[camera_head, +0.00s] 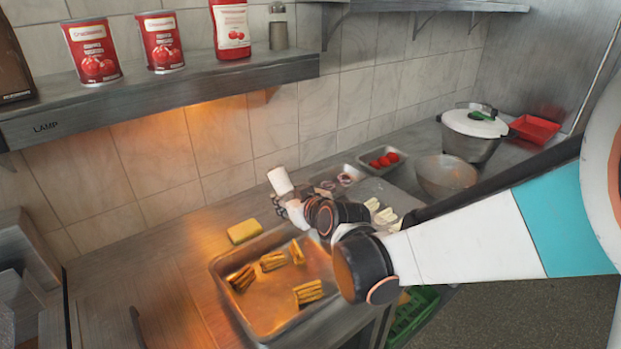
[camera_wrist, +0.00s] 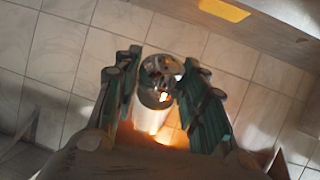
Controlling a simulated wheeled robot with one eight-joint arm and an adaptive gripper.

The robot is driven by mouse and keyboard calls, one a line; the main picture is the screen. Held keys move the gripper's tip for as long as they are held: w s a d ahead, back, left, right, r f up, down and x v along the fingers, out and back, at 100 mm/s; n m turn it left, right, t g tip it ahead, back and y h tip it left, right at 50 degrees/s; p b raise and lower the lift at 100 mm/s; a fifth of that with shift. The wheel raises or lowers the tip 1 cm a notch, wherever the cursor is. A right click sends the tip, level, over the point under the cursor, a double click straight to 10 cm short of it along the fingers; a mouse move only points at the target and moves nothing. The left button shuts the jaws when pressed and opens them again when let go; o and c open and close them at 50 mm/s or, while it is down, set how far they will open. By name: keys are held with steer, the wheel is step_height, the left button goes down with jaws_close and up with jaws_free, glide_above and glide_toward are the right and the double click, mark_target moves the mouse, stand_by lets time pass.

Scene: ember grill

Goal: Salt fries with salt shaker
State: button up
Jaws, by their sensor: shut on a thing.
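My gripper (camera_head: 285,201) is shut on the salt shaker (camera_head: 281,181), a pale cylinder, above the counter just behind the tray's right back corner. The shaker looks tilted in the head view. In the wrist view the fingers (camera_wrist: 160,92) flank the shaker, whose shiny metal end (camera_wrist: 162,72) faces the camera. Several bundles of fries (camera_head: 272,261) lie apart in a metal tray (camera_head: 219,291) in front of and left of the gripper. My arm hides part of the tray's right side.
A yellow sponge (camera_head: 243,231) lies behind the tray. A shelf (camera_head: 200,91) with red cans (camera_head: 161,42), a red bottle (camera_head: 231,28) and a grey-topped container (camera_head: 278,28) hangs above. Tomatoes (camera_head: 384,160), a bowl (camera_head: 445,177) and a pot (camera_head: 472,145) stand right. Counter left of the tray is mostly clear.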

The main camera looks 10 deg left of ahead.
mark_target(289, 190)
step_height(289, 190, up, 3)
steer(key=shift+r+p, duration=0.15)
steer(key=shift+p, duration=1)
step_height(289, 190, down, 4)
steer(key=b, duration=0.3)
steer(key=shift+r, duration=0.25)
step_height(289, 190, up, 4)
steer(key=shift+s+f+p, duration=0.1)
steer(key=shift+f+p, duration=0.15)
steer(key=shift+p, duration=0.95)
step_height(289, 190, down, 4)
steer(key=b, duration=0.3)
steer(key=shift+r, duration=0.25)
step_height(289, 190, up, 4)
steer(key=p, duration=0.2)
steer(key=shift+f+p, duration=0.25)
steer(key=shift+p, duration=0.05)
step_height(289, 190, down, 3)
steer(key=b, duration=0.3)
steer(key=shift+f, duration=0.2)
steer(key=shift+r+p, duration=1.25)
steer(key=shift+r, duration=0.45)
